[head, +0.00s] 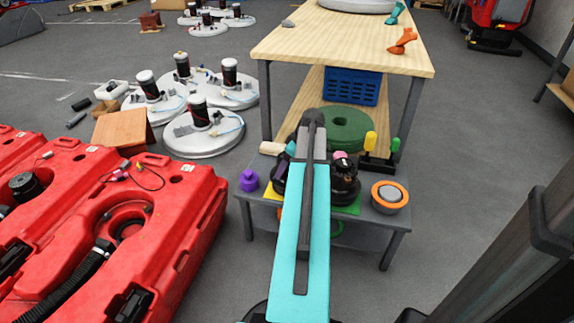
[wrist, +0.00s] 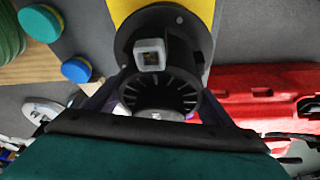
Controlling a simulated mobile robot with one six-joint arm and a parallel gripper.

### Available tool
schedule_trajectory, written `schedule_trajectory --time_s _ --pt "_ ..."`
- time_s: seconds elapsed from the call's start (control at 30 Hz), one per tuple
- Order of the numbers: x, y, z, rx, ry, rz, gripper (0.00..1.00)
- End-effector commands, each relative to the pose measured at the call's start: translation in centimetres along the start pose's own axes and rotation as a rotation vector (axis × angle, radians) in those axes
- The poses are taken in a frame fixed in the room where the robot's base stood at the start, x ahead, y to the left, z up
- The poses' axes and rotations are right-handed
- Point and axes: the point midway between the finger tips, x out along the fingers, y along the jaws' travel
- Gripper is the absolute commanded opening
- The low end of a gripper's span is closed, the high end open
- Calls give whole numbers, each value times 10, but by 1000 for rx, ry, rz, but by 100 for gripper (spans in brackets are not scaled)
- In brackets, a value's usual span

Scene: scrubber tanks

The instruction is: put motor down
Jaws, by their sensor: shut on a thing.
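In the wrist view, my gripper (wrist: 165,100) is shut on a motor (wrist: 185,45), a black round body with a finned lower part and a pale square connector. The motor is over a yellow mat (wrist: 205,10); I cannot tell whether it touches it. In the head view, the yellow mat (head: 347,208) lies on a low grey table (head: 386,222). My cyan arm covers my gripper and much of the mat there. A black motor-like part (head: 345,182) shows just right of the arm; I cannot tell whether it is the held one.
A purple part (head: 248,180) stands at the table's left edge, and an orange-and-grey round part (head: 389,196) at its right. Behind are a green disc (head: 345,128) and yellow-and-green-handled tools (head: 370,142). Red tanks (head: 180,215) fill the left. A wooden workbench (head: 340,40) stands behind.

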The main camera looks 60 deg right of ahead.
Motion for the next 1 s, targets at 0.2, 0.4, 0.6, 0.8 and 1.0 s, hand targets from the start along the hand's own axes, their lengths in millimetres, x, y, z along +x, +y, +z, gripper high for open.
schedule_trajectory --time_s 0.2,0.4,0.6,0.8,1.0 --pt "0 0 0 0 0 0 94" --pt "0 0 0 0 0 0 94" --pt "-6 0 -1 0 0 0 94" --pt "-27 0 -1 0 1 2 94" --pt "-59 0 -2 0 1 2 94"
